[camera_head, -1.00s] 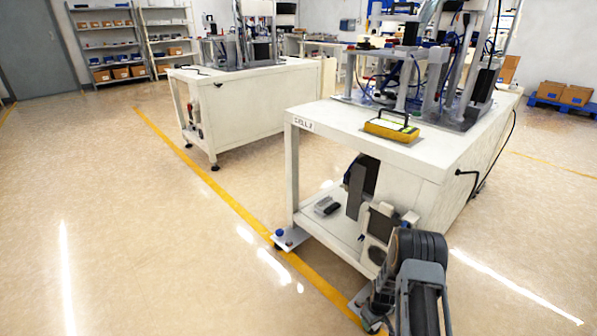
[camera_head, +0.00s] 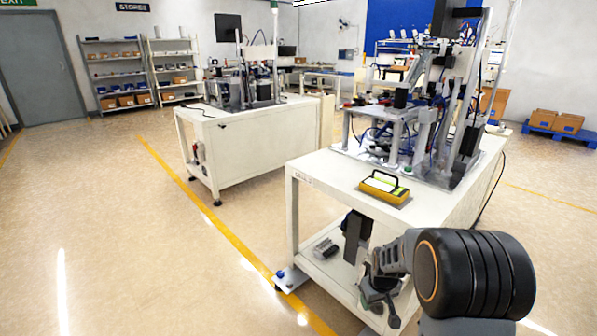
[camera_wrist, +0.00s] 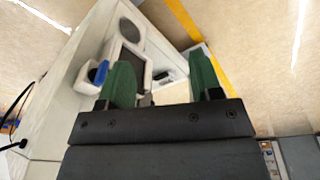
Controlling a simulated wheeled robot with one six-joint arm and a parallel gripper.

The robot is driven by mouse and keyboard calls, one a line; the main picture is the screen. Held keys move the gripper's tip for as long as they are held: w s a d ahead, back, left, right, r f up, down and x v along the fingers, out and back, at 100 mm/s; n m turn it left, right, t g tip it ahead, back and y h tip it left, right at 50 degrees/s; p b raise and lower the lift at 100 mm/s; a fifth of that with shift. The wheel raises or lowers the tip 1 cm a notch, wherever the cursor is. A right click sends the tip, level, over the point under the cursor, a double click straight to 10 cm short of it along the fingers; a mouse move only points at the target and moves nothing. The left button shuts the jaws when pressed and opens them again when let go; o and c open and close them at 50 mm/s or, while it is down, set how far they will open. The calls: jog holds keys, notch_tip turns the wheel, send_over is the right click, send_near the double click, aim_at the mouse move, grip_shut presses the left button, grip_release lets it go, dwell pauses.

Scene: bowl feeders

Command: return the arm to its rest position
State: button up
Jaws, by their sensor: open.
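My arm is raised at the lower right of the head view, in front of the near white bench (camera_head: 330,172). My gripper (camera_head: 380,308) hangs from it, fingers downward, in front of the bench's lower shelf. In the wrist view my gripper (camera_wrist: 160,78) shows two green fingers spread apart with nothing between them. Part of the bench end and floor lies beyond them. How far the fingers are from the bench is hard to tell.
A yellow device with a black handle (camera_head: 384,188) lies on the bench top, beside a feeder machine (camera_head: 410,130). A second bench (camera_head: 245,145) stands behind to the left. Shelves (camera_head: 118,75) line the back wall. The floor on the left is clear.

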jog(key=s+a+r+m+p, duration=0.1)
jog(key=s+r+p, duration=0.4)
jog(key=r, duration=0.7)
jog(key=s+a+r+m+t+p, duration=0.1)
jog(key=s+r+p, duration=0.5)
jog(key=r, duration=0.6)
jog(key=s+a+r+t+p, duration=0.1)
jog(key=s+a+r+p, duration=0.2)
jog(key=r, duration=0.9)
jog(key=s+p, duration=0.3)
jog(key=shift+a+r+m, duration=0.3)
jog(key=shift+a+m, duration=0.05)
jog(key=shift+m, duration=0.05)
jog(key=shift+c, duration=0.4)
